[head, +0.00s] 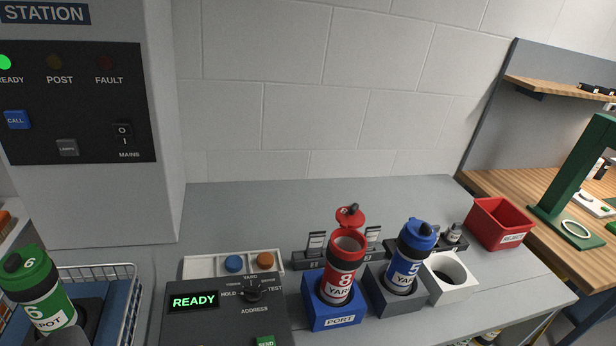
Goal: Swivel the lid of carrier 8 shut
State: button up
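Carrier 8 (343,272) is a red tube marked 8 and YARD, standing upright in the blue PORT holder (338,317). Its red lid (350,215) is swung off the mouth, above and behind it, with a dark knob on it. The open mouth of the tube shows. My gripper does not show clearly in the head view, so its place relative to the lid cannot be seen.
Blue carrier 5 (407,262) stands capped in a grey holder close to the right of carrier 8. A white empty holder (454,291) and a red REJECT bin (497,224) are farther right. The control box (214,326) reads READY. Green carrier 6 (38,290) is at left.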

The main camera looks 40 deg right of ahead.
aim_at(352, 218)
jog(key=z, duration=0.45)
jog(key=i, duration=0.95)
jog(key=z, duration=0.8)
